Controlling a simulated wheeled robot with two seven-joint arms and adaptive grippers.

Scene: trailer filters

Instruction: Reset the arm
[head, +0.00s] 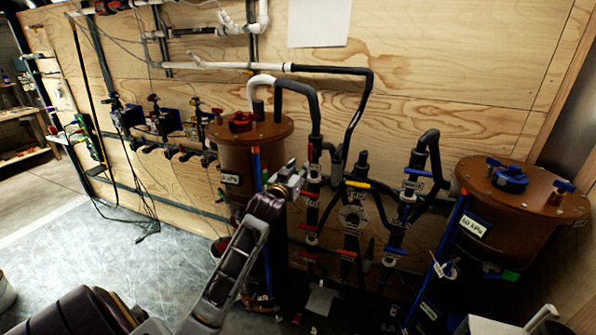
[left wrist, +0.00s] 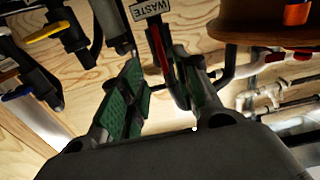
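My left arm reaches up from the bottom of the head view. Its gripper (head: 290,180) is in front of the pipework, just right of the left brown tank (head: 236,160). In the left wrist view the gripper (left wrist: 163,90) has its two green-padded fingers spread apart. A dark pipe with a red valve handle (left wrist: 159,48) shows in the gap between them; I cannot tell whether the fingers touch it. An upside-down WASTE label (left wrist: 150,8) is just beyond. My right gripper is not in view.
A right brown tank (head: 500,230) with a blue cap stands beside black pipes with red, yellow and blue valve handles (head: 358,184). A plywood wall (head: 440,60) backs everything. Smaller valves and hanging cables are on the left. The grey floor (head: 130,260) at left is mostly clear.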

